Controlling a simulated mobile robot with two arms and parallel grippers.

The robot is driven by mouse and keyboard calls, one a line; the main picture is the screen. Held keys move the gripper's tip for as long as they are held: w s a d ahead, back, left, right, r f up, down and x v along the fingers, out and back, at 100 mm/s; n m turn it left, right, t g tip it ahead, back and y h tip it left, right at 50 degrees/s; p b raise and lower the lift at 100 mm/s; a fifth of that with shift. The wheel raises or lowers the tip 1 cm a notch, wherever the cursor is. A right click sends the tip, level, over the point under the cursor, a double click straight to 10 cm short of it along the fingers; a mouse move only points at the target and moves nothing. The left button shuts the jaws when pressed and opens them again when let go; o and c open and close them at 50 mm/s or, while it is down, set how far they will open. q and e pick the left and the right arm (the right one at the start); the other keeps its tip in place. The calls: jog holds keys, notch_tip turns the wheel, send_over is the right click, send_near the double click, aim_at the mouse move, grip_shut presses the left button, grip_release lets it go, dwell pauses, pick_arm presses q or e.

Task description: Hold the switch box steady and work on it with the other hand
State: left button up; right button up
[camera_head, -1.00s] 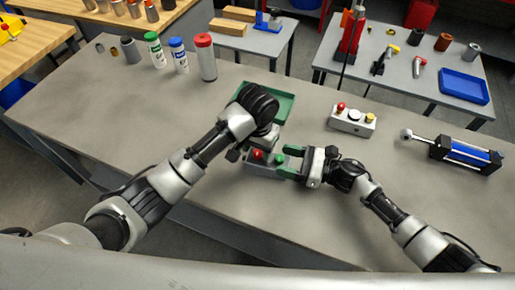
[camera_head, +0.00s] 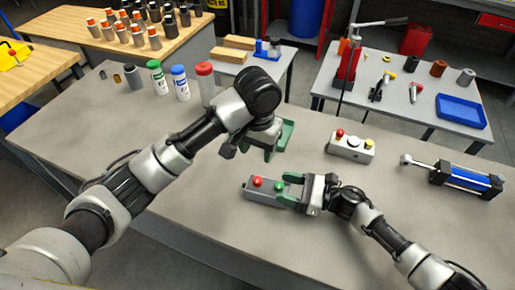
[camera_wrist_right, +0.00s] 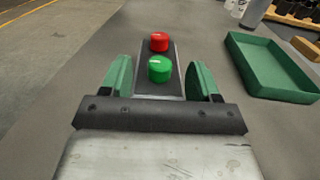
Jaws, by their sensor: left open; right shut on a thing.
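The grey switch box (camera_head: 264,196) lies on the table with a red button (camera_head: 257,182) and a green button (camera_head: 280,185) on top. My right gripper (camera_head: 288,190) is shut on its right end. In the right wrist view the switch box (camera_wrist_right: 174,86) sits between the green fingers, the green button nearer and the red one farther. My left gripper (camera_head: 250,150) is open, above and behind the box, apart from it. Its fingertips are partly unclear against the green tray.
The green tray (camera_head: 287,132) is behind the box, partly hidden by my left gripper; the right wrist view shows it (camera_wrist_right: 270,90) clearly. A white button box (camera_head: 350,150) and a blue cylinder (camera_head: 462,178) are at right. Bottles (camera_head: 180,82) stand at back left.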

jog(key=o, duration=1.4)
jog(key=shift+c, duration=0.2)
